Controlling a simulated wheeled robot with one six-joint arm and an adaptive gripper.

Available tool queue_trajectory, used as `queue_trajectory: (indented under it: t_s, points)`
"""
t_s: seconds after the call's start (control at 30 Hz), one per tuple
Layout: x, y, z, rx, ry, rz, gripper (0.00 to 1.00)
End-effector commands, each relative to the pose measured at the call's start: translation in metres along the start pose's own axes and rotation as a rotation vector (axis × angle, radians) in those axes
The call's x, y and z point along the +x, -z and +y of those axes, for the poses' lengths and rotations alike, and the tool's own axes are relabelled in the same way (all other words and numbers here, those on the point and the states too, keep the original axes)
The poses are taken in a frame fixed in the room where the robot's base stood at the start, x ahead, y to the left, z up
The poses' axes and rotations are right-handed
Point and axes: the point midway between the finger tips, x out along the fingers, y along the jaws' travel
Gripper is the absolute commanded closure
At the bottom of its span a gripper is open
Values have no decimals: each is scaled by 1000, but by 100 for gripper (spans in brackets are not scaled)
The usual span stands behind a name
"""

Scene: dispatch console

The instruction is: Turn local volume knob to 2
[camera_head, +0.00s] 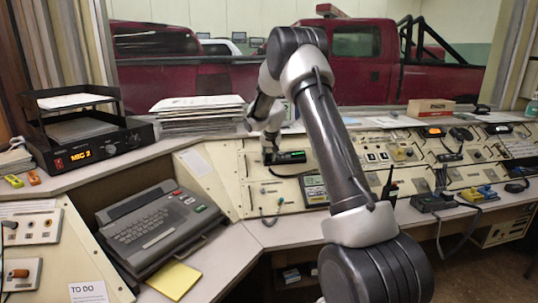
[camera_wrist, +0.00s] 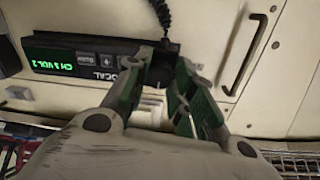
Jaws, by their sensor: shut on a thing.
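The local radio (camera_wrist: 90,58) is a black unit on the cream console panel, with the word LOCAL partly covered by my gripper. Its green display (camera_wrist: 62,66) reads CH 3 VOL 2. The local volume knob (camera_wrist: 160,70) is dark and sits at the end of the radio, largely hidden between my fingers. My gripper (camera_wrist: 163,78) is shut on this knob, one finger on each side.
A coiled black cord (camera_wrist: 158,12) hangs close to the knob, and a dark handle (camera_wrist: 243,55) is on the panel beside it. A keyboard terminal (camera_head: 160,222) and an orange-display radio (camera_head: 90,145) stand to the left. A paper stack (camera_head: 198,113) lies behind.

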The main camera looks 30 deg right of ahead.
Motion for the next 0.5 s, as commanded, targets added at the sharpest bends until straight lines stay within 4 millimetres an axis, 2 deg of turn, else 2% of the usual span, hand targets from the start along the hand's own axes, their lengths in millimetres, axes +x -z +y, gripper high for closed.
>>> queue_trajectory:
  t_s: [0.43, 0.47, 0.5]
  points:
    - [0, -1, 0, 9, 0, -3, 99]
    - [0, -1, 0, 9, 0, -3, 70]
    - [0, -1, 0, 9, 0, -2, 63]
